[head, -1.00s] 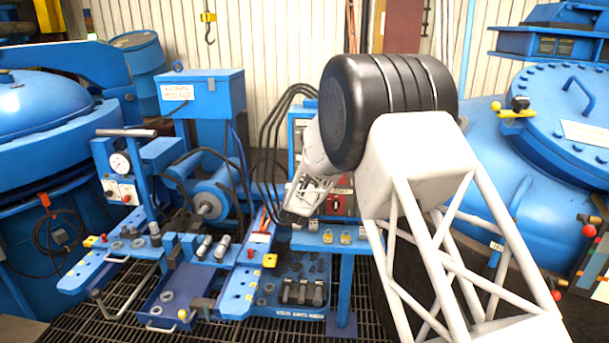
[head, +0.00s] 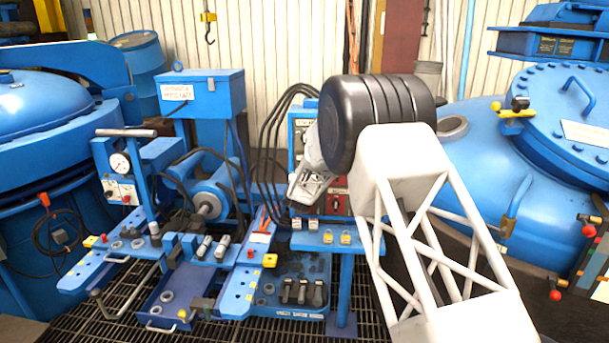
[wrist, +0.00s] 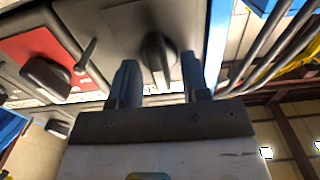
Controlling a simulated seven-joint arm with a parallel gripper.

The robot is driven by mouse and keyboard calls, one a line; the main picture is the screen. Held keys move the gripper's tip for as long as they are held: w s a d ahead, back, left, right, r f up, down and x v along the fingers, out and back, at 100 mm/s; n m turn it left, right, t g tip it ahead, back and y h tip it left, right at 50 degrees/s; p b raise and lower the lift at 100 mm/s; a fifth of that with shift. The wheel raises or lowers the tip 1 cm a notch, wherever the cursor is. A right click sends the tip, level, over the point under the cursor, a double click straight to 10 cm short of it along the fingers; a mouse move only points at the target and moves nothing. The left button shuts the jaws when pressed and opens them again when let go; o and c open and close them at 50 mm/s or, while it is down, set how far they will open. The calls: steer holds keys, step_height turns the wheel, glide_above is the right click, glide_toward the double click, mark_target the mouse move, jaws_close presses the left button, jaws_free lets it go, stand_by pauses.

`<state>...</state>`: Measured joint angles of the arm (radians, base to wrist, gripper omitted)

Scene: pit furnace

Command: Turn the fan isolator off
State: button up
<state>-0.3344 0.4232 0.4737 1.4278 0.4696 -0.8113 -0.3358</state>
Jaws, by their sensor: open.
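In the wrist view, my gripper (wrist: 158,66) is open, with one finger on each side of a dark rotary knob (wrist: 157,50) on a grey plate. I cannot tell whether the fingers touch it. To the left, a second black knob (wrist: 45,76) sits on a red plate, with a small lever (wrist: 86,56) between the two. No label is readable, so I cannot tell which knob is the fan isolator. In the head view, my gripper (head: 303,190) is at the front of the blue switch panel (head: 297,143), and its wrist hides much of the panel.
Black cables (head: 268,140) hang along the panel's left side. A blue shelf (head: 325,240) with padlocks (head: 345,238) projects below. A blue bench with tools (head: 240,280) stands to the left. A large blue vessel (head: 480,170) is at the right.

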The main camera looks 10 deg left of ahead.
steer(key=shift+w, duration=0.1)
jaws_close()
stand_by(0.3)
steer(key=shift+n, duration=0.5)
steer(key=n, duration=0.3)
steer(key=shift+a, duration=0.1)
steer(key=n, duration=0.5)
steer(key=shift+f, duration=0.15)
steer(key=n, duration=0.4)
steer(key=shift+a+f+n, duration=0.1)
steer(key=shift+n, duration=0.2)
steer(key=n, duration=0.4)
steer(key=shift+n, duration=0.3)
